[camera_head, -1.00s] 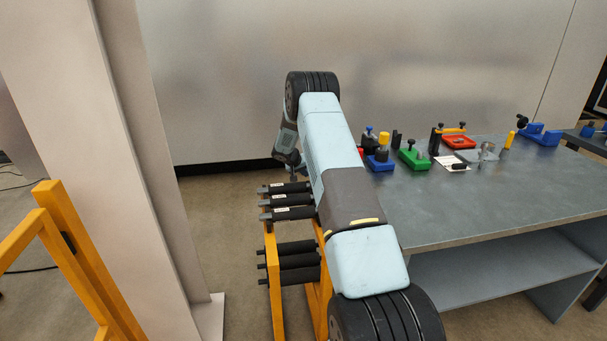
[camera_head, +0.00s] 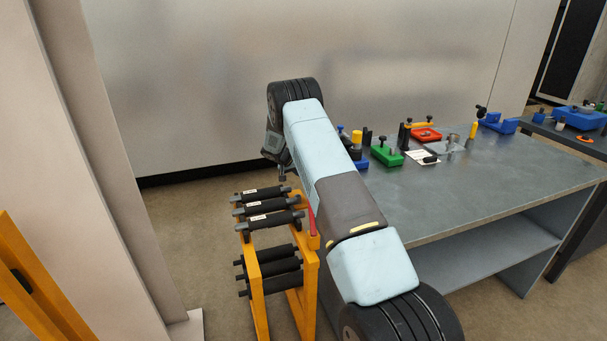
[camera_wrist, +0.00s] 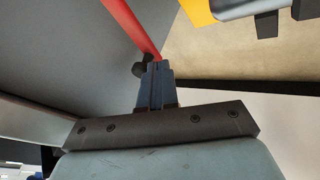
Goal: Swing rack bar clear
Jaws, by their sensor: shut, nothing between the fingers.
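The orange rack (camera_head: 309,268) stands left of the table and carries black rollers (camera_head: 268,220) in an upper and a lower group. A red bar (camera_head: 312,221) shows at the rack's right side, partly hidden by my arm. In the head view my gripper (camera_head: 283,178) points down just above the rack's far end.
The grey table (camera_head: 460,200) to the right holds a green fixture (camera_head: 386,156), a red tray (camera_head: 426,135) and a blue fixture (camera_head: 497,123). A pale column (camera_head: 95,150) and an orange frame (camera_head: 30,285) stand at left. Floor is bare left of the rack.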

